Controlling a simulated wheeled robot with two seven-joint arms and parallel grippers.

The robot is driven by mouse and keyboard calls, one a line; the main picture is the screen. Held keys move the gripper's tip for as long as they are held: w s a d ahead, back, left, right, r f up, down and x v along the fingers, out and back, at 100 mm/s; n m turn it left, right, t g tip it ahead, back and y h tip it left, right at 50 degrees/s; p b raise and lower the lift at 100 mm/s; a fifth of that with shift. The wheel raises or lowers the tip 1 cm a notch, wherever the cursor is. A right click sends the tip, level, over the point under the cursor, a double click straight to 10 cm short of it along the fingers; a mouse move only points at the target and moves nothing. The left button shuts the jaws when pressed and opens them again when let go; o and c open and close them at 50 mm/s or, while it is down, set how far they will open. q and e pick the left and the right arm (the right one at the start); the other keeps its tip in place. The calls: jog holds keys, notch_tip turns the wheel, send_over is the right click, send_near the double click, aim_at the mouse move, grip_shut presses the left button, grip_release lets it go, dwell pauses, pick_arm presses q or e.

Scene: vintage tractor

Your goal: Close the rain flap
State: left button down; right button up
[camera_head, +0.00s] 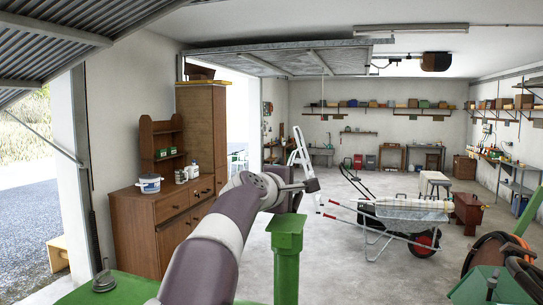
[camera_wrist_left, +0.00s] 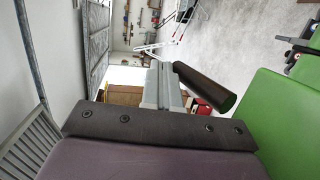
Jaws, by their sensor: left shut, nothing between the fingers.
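I cannot clearly make out the rain flap in either view. A green upright post with a wider top (camera_head: 287,232) stands in the middle of the head view, just below my left gripper (camera_head: 308,186). My right gripper is in neither view.
Green bodywork (camera_head: 125,289) fills the lower left, and it also shows at the right of the left wrist view (camera_wrist_left: 275,120). A wooden cabinet (camera_head: 165,222) stands left, a wheelbarrow (camera_head: 405,212) behind right. Dark hoses (camera_head: 505,250) are at lower right. The middle floor is open.

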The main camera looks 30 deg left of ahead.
pick_arm(q)
jog(key=shift+w+f+g+p, duration=0.3)
jog(key=shift+g+p, duration=0.1)
jog(key=shift+p, duration=0.1)
jog(key=shift+f, duration=0.45)
